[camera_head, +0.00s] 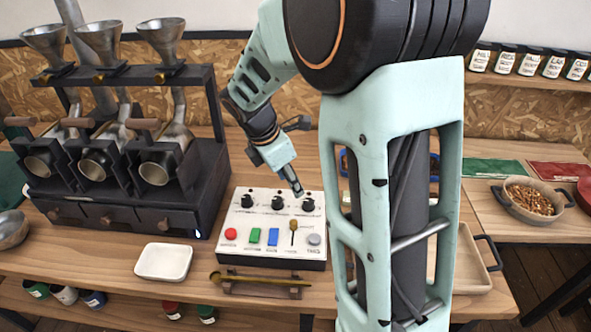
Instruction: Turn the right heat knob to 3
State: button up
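The white control box (243,243) stands on the wooden table in the middle of the view. It has three black knobs along its back: a left knob (247,201), a middle knob (278,202) and the right heat knob (308,205). My gripper (297,190) points down at the box from above, its tips just above and left of the right knob. I cannot tell whether the tips touch the knob. The fingers look close together, but their gap is too small to judge. The dial marks and the knob's pointer are too small to read.
A black roaster (120,190) with metal funnels stands left of the box. Coloured buttons and a lever (293,228) sit on the box's front. A pan of beans (530,200) stands far right.

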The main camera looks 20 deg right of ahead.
aim_at(308, 201)
jog(key=shift+n, duration=0.9)
jog(key=x, duration=0.4)
jog(key=d+x, duration=0.1)
jog(key=x, duration=0.3)
jog(key=b+x, duration=0.1)
jog(key=x, duration=0.3)
jog(key=shift+w+d+r, duration=0.1)
jog(key=shift+d, duration=0.3)
jog(key=c, duration=1.2)
jog(key=shift+o, duration=0.2)
